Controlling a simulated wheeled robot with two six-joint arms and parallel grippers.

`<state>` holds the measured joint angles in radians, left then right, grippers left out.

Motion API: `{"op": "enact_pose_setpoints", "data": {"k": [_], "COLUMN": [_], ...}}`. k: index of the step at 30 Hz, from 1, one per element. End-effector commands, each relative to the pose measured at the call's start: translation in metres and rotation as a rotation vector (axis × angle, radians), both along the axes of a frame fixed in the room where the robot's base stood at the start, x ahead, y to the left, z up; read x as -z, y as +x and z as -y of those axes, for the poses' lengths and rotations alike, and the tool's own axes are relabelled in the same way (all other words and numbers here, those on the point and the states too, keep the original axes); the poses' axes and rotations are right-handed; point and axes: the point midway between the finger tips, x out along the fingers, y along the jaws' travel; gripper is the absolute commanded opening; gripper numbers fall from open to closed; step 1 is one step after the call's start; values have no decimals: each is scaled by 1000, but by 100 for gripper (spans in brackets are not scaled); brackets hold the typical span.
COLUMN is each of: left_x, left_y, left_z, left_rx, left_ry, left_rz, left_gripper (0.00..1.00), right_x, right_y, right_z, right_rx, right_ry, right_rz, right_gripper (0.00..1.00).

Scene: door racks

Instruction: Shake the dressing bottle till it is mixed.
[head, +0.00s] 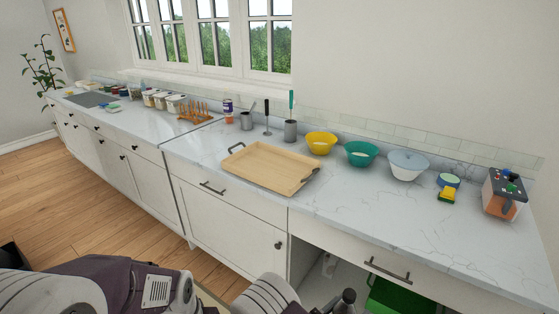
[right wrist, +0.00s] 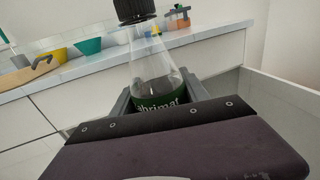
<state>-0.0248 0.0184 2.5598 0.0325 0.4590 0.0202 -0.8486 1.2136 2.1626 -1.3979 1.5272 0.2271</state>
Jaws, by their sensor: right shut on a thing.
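The dressing bottle (right wrist: 152,66) is a clear cone-shaped bottle with a black cap and a green label with white letters, partly hidden. It stands between the two fingers of my right gripper (right wrist: 157,95), which is shut on it, and leans slightly in the right wrist view. In the head view the dark cap of the bottle (head: 348,296) shows at the bottom edge, in front of the open cabinet and below the counter top. The contents look mostly clear above the label; I cannot tell how mixed they are. My left gripper is not in view.
The counter (head: 350,197) holds a wooden tray (head: 268,168), a yellow bowl (head: 321,143), a teal bowl (head: 361,153), a white bowl (head: 408,165) and a sponge (head: 447,195). A green bin (head: 400,297) sits in the open space below. The counter front is clear.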

Motion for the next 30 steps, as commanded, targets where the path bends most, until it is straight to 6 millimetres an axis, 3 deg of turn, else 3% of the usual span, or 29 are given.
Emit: {"op": "enact_pose_setpoints", "data": {"k": [1,2,3,6,8,9,12,14,17,19,20,22,24,30], "left_x": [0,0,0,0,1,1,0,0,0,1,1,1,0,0], "left_y": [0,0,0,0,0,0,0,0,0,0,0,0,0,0], "left_z": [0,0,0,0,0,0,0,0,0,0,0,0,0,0], "left_rx": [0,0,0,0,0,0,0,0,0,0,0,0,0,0], "left_ry": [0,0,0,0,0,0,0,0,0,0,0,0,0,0], "left_rz": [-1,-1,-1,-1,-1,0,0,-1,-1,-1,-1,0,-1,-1], "left_gripper": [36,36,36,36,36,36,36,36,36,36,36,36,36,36], "right_x": [19,20,14,-41,-45,-36,17,18,-35,-46,-43,-3,19,17], "right_y": [0,0,1,1,0,0,-1,0,1,0,0,-1,0,0], "right_z": [1,0,0,-1,0,0,1,0,-1,0,0,1,0,0], "right_rx": [0,0,0,0,0,0,0,0,0,0,0,0,0,0], "right_ry": [-8,-5,-1,7,1,-4,-9,-4,8,1,-1,-11,-7,-2], "right_rz": [-2,2,5,12,6,0,-3,3,13,7,3,-7,-1,4], "right_gripper": [0,0,0,0,0,0,0,0,0,0,0,0,0,0]}}
